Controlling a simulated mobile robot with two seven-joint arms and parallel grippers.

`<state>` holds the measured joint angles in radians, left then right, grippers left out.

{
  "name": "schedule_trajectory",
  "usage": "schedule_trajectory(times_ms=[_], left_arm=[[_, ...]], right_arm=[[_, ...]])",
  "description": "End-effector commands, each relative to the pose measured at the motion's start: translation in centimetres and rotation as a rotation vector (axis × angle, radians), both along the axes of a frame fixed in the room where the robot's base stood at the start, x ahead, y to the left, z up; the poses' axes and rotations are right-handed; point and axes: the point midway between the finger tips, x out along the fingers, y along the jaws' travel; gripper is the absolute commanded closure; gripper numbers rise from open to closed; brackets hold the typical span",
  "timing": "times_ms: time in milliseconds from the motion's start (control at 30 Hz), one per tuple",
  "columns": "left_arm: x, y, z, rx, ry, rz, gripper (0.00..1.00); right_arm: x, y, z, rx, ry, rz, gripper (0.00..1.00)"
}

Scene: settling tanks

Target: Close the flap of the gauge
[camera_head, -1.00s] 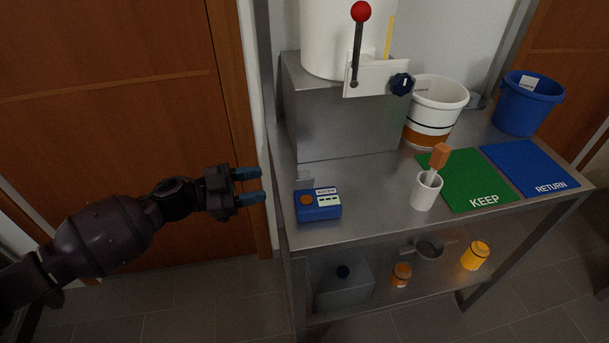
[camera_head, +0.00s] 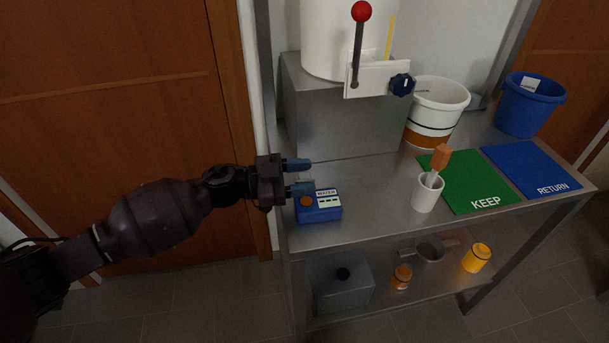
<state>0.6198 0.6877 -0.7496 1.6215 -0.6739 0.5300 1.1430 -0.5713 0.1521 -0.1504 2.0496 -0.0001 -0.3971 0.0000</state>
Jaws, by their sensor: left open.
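The gauge (camera_head: 320,213) is a small blue box with an orange round button and a pale label panel, at the left front of the steel table top. Something small and pale, perhaps its clear flap, stands up at its back left edge, now mostly hidden by my gripper. My left gripper (camera_head: 310,176) is open and empty, its two blue fingers pointing right. In the picture the fingers overlap the gauge's back left edge; I cannot tell whether they touch it. My right gripper is not in view.
A steel block (camera_head: 345,125) with a white tank stands behind the gauge. To the right are a white cup (camera_head: 424,198) with an orange-handled tool, a green KEEP mat (camera_head: 470,185), a blue RETURN mat (camera_head: 530,170) and two buckets. The lower shelf holds a grey box and jars.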

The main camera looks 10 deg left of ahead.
Motion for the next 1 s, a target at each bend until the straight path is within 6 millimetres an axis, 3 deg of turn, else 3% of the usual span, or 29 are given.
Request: schedule_trajectory(times_ms=[367, 667, 1000], left_arm=[[0.12, -0.47, 0.01, 0.0, -0.001, 0.0, 0.55], [0.12, -0.44, 0.02, 0.0, -0.001, 0.0, 0.99], [-0.17, -0.52, 0.16, 0.017, -0.063, 0.0, 0.99]], right_arm=[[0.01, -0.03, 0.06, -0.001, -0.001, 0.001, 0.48], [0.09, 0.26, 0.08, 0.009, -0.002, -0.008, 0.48], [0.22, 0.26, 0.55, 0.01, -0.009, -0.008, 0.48]])
